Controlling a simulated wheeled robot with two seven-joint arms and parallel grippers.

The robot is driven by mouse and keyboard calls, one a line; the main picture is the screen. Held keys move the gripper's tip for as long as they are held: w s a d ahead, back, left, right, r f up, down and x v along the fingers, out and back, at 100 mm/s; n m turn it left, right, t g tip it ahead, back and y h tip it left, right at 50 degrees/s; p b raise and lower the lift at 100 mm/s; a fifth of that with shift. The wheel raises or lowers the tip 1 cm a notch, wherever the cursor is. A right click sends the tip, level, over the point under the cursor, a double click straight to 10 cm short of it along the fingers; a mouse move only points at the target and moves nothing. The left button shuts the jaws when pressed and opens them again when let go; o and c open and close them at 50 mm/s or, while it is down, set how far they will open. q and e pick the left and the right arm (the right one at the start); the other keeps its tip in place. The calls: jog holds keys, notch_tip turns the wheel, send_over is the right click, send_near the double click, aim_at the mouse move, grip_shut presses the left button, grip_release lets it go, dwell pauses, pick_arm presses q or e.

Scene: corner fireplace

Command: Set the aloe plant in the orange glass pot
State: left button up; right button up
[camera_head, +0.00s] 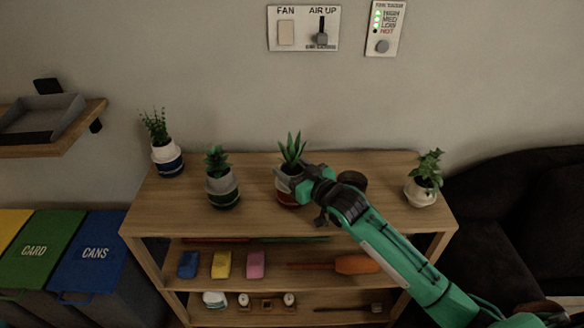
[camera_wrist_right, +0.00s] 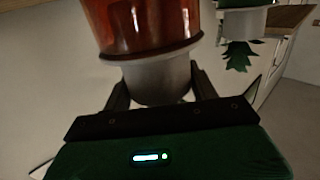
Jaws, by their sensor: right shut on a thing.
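The aloe plant (camera_head: 292,149), with pointed green leaves, stands upright near the middle of the shelf top in a pale grey inner pot. The inner pot (camera_wrist_right: 158,80) is between my right gripper's fingers in the wrist view, which is upside down. My right gripper (camera_head: 298,182) is shut on it. The orange glass pot (camera_wrist_right: 142,25) is directly beneath, with the inner pot at its mouth; how deep it sits is hidden. In the head view the glass (camera_head: 286,200) looks dark red and is partly covered by the gripper. My left gripper is not in view.
Potted plants stand at the left (camera_head: 167,158), left of centre in green glass (camera_head: 223,188), and right (camera_head: 422,190). A dark brown round thing (camera_head: 353,181) is just behind my right arm. Lower shelves hold sponges (camera_head: 221,264) and tools. A dark sofa (camera_head: 520,210) is at right.

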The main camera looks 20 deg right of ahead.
jog(key=shift+f, duration=0.15)
jog(key=o, duration=0.9)
jog(key=shift+c, duration=0.2)
jog(key=shift+s+d+f, duration=0.1)
jog(key=shift+s+d, duration=0.05)
jog(key=shift+s, duration=0.15)
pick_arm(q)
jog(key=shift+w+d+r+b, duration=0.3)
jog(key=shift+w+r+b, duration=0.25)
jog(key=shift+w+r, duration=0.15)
pick_arm(e)
jog(key=v, duration=1.3)
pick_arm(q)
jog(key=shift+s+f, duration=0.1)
pick_arm(e)
jog(key=shift+s, duration=0.15)
